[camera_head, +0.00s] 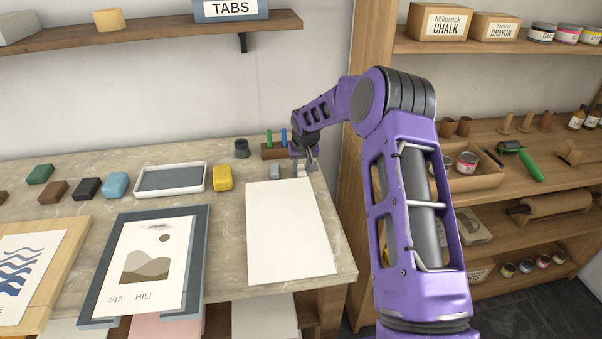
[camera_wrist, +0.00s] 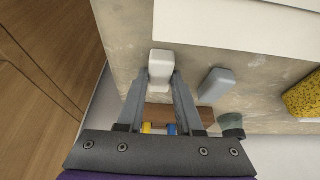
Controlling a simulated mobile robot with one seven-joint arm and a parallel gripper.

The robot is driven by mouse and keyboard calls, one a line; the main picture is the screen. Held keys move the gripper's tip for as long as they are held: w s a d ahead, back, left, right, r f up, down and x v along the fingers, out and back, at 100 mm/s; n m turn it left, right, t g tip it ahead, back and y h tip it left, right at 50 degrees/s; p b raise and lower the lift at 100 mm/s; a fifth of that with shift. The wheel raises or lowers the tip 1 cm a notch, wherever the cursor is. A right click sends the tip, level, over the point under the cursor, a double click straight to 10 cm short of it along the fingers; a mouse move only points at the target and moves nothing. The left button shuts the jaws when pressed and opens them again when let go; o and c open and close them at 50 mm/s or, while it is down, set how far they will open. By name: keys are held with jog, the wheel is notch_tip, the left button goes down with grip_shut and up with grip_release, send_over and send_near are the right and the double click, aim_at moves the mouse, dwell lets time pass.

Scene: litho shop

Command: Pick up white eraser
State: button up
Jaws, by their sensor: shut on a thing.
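The white eraser (camera_wrist: 161,65) is a small pale block between my fingertips in the wrist view. My gripper (camera_wrist: 160,78) is shut on it, with one finger on each side. The worktop shows around the eraser; I cannot tell whether it still touches the surface. In the head view my gripper (camera_head: 304,163) is at the back right of the worktop, small and partly hidden by its own parts.
A grey block (camera_wrist: 216,84) lies close to my gripper. A wooden holder (camera_head: 271,152) with coloured sticks stands behind. A white sheet (camera_head: 289,230) lies in front. A yellow sponge (camera_head: 222,178) and a tray (camera_head: 205,176) are to the left. Wooden shelves (camera_head: 362,120) stand at the right.

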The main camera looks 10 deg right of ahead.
aim_at(301, 171)
grip_shut()
jog(key=shift+r, duration=0.1)
notch_tip(301, 171, up, 10)
dwell(0.3)
jog(key=shift+o, duration=1)
grip_release()
grip_shut()
jog(key=shift+a, duration=0.1)
